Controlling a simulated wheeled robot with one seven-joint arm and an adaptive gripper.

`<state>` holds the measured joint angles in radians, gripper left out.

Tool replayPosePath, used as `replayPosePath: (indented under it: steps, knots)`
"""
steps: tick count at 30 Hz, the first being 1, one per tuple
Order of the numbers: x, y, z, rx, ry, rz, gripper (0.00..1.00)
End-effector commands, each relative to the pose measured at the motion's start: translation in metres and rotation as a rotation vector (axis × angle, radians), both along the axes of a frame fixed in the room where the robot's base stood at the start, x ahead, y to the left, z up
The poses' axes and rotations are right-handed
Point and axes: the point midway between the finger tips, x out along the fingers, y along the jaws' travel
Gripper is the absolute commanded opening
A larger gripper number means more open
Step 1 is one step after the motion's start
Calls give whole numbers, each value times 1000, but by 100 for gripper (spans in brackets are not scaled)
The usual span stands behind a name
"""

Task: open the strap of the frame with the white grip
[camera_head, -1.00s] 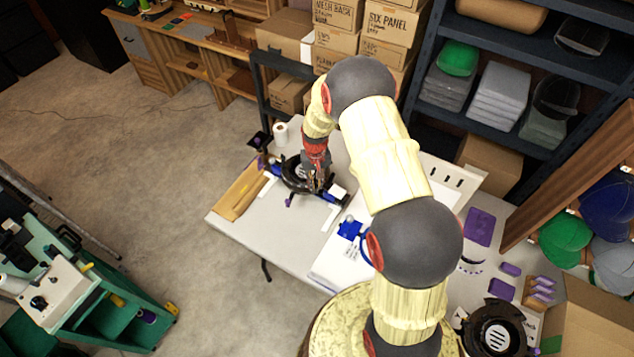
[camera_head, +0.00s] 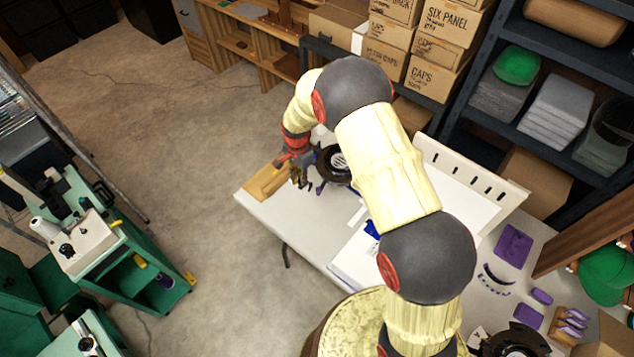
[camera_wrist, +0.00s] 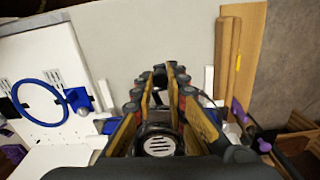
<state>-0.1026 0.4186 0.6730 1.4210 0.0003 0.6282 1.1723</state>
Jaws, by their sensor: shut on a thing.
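A black round frame (camera_head: 337,163) lies on the near table's far left part, partly hidden by my arm. A small purple piece (camera_head: 320,187) sticks out at its near side. In the wrist view, the frame's slotted round middle (camera_wrist: 160,145) shows low between my fingers. My gripper (camera_head: 298,177) is at the frame's left side, low over the table; it also shows in the wrist view (camera_wrist: 168,85). It is shut on a thin dark part, seemingly the strap, mostly hidden by the fingers. A second black round frame (camera_head: 515,342) lies at the bottom right. I cannot make out a white grip on either.
A brown wooden board (camera_head: 266,183) lies at the table's left edge, close to my gripper. A white slotted panel (camera_head: 470,178) stands at the table's back. A blue ring (camera_wrist: 40,102) shows in the wrist view. Open floor (camera_head: 190,130) lies left of the table.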

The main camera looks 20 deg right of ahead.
Motion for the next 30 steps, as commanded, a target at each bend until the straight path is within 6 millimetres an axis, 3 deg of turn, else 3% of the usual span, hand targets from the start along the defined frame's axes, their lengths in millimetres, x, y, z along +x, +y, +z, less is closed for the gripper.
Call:
replayPosePath:
  steps: [6,15,24,30]
  knots:
    - [30,35,-3,1,-2,-203,0]
    - [78,68,-3,1,-1,-489,0]
    - [126,86,-2,1,-2,-735,0]
    - [148,89,-2,0,0,-849,0]
